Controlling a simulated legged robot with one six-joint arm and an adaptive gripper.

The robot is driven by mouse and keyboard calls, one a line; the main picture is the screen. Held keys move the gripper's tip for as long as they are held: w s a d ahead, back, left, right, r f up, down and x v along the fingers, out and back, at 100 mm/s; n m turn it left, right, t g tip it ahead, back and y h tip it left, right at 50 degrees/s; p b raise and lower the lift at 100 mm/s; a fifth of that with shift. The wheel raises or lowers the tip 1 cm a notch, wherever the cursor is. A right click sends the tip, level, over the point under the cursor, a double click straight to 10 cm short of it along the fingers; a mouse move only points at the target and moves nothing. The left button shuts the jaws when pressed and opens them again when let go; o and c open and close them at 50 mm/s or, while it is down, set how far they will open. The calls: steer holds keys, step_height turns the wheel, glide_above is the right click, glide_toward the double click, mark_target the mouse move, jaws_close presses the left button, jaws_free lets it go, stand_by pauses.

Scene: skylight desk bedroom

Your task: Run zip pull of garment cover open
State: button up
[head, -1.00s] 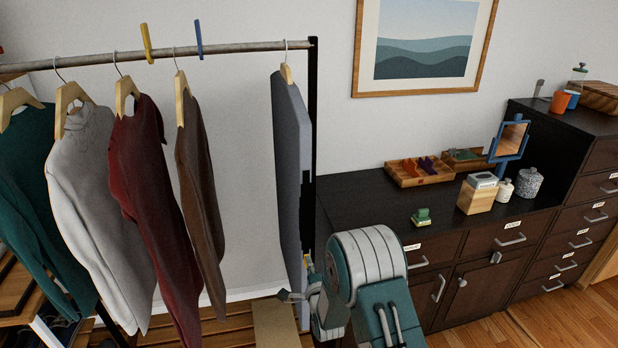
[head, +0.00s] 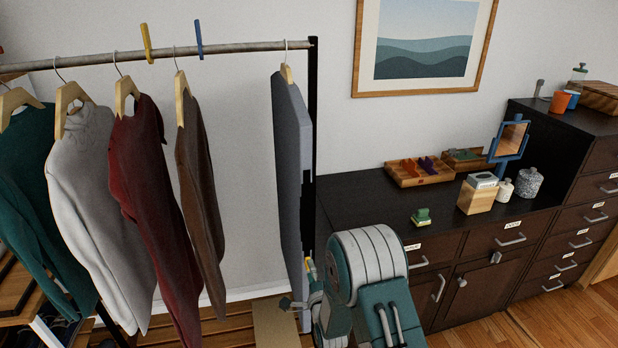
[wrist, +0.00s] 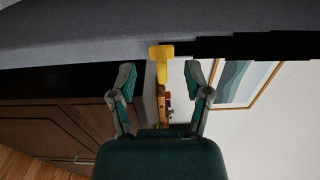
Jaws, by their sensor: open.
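The grey garment cover (head: 289,150) hangs from a wooden hanger at the right end of the rail. In the wrist view the cover (wrist: 80,30) crosses the top. A yellow zip pull (wrist: 161,66) sticks out from its edge, with a black strip (wrist: 255,44) on the right side of the pull and plain grey on the left. My gripper (wrist: 160,84) is open, with one finger on each side of the pull and a gap to both. In the head view my gripper (head: 297,302) is low at the cover's front edge, partly hidden by my arm.
Several garments hang left on the rail (head: 230,47), with a clear gap before the cover. A dark cabinet (head: 350,200) stands close on the right, bearing a wooden tray (head: 405,180) and small items. A slatted wooden surface (head: 190,325) lies below.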

steer(key=shift+v, duration=1.85)
steer(key=s+d+r+n+g+h, duration=0.1)
steer(key=s+d+r+n+g, duration=0.15)
steer(key=r, duration=0.35)
steer(key=s+d+r+n+g+h, duration=0.1)
steer(key=d+r+n, duration=0.1)
steer(key=d+r, duration=0.35)
steer(key=s+d+r+n+g+h, duration=0.1)
steer(key=r+n+g, duration=0.15)
steer(key=r, duration=0.55)
steer(key=s+d+r+n+g, duration=0.2)
steer(key=s, duration=0.7)
steer(key=s+d+r+n+g+h, duration=0.1)
steer(key=s+d+r+n+g, duration=0.1)
steer(key=s, duration=0.7)
steer(key=s+d+r+n+g+h, duration=0.1)
steer(key=s+d+r+n, duration=0.2)
steer(key=s, duration=0.6)
steer(key=shift+s+d+n+g, duration=0.25)
steer(key=shift+s+n+g, duration=0.15)
